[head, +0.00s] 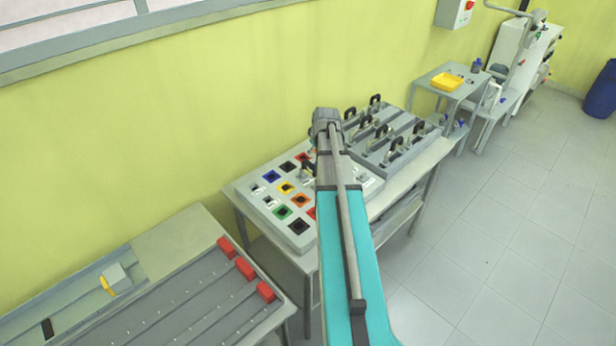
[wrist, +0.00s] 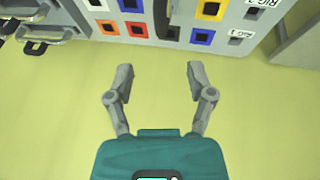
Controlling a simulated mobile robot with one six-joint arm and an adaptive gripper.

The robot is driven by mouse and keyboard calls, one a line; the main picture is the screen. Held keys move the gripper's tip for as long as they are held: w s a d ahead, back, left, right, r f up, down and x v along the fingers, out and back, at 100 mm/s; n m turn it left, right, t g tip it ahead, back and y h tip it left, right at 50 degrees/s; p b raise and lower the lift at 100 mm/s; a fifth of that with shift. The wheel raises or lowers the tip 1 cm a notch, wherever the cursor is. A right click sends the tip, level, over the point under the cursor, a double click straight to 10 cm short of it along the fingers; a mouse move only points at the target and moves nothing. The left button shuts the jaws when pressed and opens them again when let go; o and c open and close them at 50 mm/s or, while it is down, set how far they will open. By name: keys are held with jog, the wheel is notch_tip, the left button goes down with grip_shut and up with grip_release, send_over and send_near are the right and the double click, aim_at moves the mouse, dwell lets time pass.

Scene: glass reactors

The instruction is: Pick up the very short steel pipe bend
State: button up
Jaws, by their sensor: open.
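I cannot make out the very short steel pipe bend for certain in either view. Small grey pieces sit by some sockets of the grey board (head: 251,190) in the head view, too small to tell apart. The board has rows of coloured square sockets and also shows along the top of the wrist view (wrist: 232,46). My gripper (wrist: 160,76) is open, with nothing between its fingers. Pale yellow-green wall lies behind it, and the board is beyond its fingertips. In the head view, my arm covers part of the board, and the gripper is mostly hidden.
A grey rack with upright dark handles (head: 378,146) stands right of the board on the same table (head: 425,163). At lower left is a bench with grooves and red blocks (head: 245,268). A yellow tray (head: 447,82) sits on a farther table. The tiled floor (head: 480,230) at right is clear.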

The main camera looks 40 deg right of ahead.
aim_at(311, 164)
jog(key=shift+f, duration=0.15)
jog(key=b+x, duration=0.7)
jog(key=shift+w+f, duration=0.15)
jog(key=shift+f, duration=0.05)
jog(key=shift+w+d+f+b, duration=0.1)
jog(key=shift+w+f+b, duration=0.1)
jog(key=shift+f+b, duration=0.25)
dwell(0.3)
jog(key=shift+b+x, duration=2.3)
jog(key=shift+x, duration=0.25)
jog(key=shift+w+r, duration=0.1)
grip_shut()
